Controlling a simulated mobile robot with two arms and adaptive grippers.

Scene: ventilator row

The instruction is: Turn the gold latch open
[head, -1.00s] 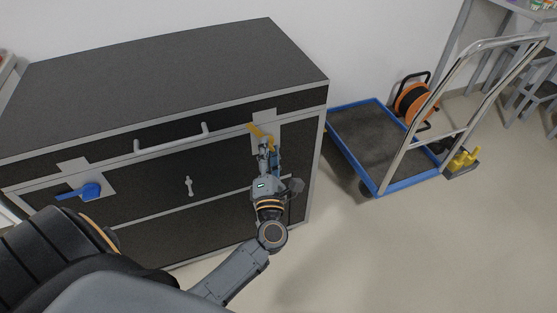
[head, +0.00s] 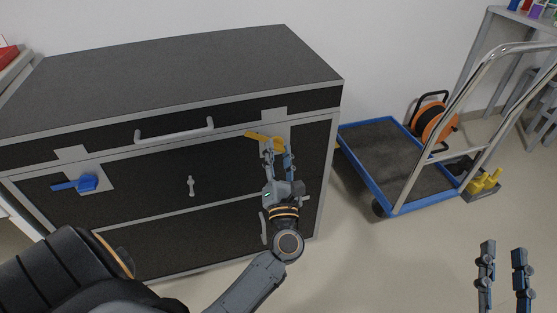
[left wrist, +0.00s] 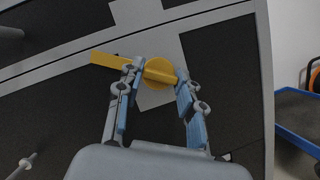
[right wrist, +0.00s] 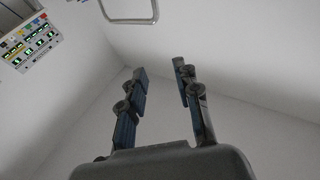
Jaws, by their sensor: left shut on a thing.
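The gold latch (head: 262,137) is on a pale plate at the upper right of the black chest's front. In the left wrist view the gold latch (left wrist: 158,70) has a round hub and a handle lying nearly level, pointing left. My left gripper (head: 278,152) reaches up to it from below. In the left wrist view my left gripper (left wrist: 156,78) has its fingers on either side of the hub, shut on the latch. My right gripper (head: 503,250) is open and empty over the floor at the lower right, far from the latch.
A blue latch (head: 88,183) is at the left of the chest front (head: 130,200). A grey bar handle (head: 175,130) and a small knob (head: 191,186) lie between. Open floor lies in front.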

